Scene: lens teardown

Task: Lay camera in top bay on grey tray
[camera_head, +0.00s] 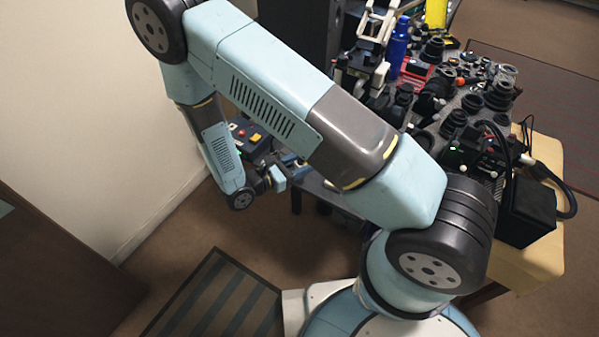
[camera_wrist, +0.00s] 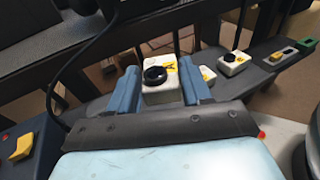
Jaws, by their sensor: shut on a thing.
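My gripper (camera_wrist: 160,86) shows in the wrist view with its two blue fingers on either side of a small white box (camera_wrist: 154,97). The box has a black round lens-like part on top and a yellow mark, and I take it for the camera. The fingers are shut on its sides. In the head view my gripper (camera_head: 277,180) is small, low beside the table's left end, and what it holds cannot be made out there. I cannot clearly pick out the grey tray or its top bay; a grey strip (camera_wrist: 262,77) lies beyond my gripper.
A similar white box (camera_wrist: 233,66) with a black round top stands right of my gripper, near a green piece (camera_wrist: 305,45). A blue box with a yellow button (camera_wrist: 20,146) is at left. Lenses and a blue bottle (camera_head: 397,48) crowd the table.

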